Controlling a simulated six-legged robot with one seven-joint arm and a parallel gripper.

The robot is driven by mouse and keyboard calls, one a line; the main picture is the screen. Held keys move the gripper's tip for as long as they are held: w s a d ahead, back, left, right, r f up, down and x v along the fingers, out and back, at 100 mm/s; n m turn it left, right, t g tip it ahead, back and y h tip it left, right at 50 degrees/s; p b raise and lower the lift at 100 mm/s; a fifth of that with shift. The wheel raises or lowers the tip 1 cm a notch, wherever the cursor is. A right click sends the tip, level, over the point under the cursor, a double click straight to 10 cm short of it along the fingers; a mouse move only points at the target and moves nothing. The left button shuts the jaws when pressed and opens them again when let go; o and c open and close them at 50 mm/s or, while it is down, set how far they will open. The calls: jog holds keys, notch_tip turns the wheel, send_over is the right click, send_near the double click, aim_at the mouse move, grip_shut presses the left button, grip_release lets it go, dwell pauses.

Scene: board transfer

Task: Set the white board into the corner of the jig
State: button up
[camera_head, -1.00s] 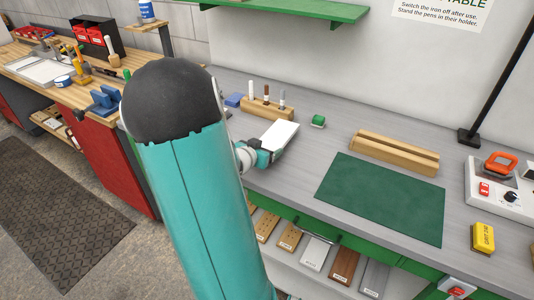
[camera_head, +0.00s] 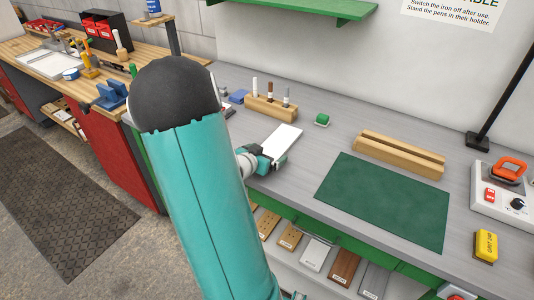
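The white board (camera_head: 281,141) is a thin flat rectangle, held above the grey bench just in front of the pen holder. My gripper (camera_head: 268,162) is at its near end and appears shut on it; the fingertips are small and partly hidden. My teal arm covers the bench to the left of the gripper. A pale flat tray-like fixture (camera_head: 47,66) lies on the wooden bench at the far left, with yellow clamps (camera_head: 88,61) beside it. It may be the jig, but its corner is too small to make out.
The grey bench holds a pen holder (camera_head: 270,107), a green block (camera_head: 322,120), a grooved wooden stand (camera_head: 400,155) and a green mat (camera_head: 385,203). A soldering station (camera_head: 502,205) and yellow block (camera_head: 485,246) stand at right. A blue vise-like piece (camera_head: 110,96) sits on the wooden bench's near edge.

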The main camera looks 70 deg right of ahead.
jog(key=shift+r, duration=0.15)
jog(key=v, duration=1.2)
jog(key=shift+w, duration=0.1)
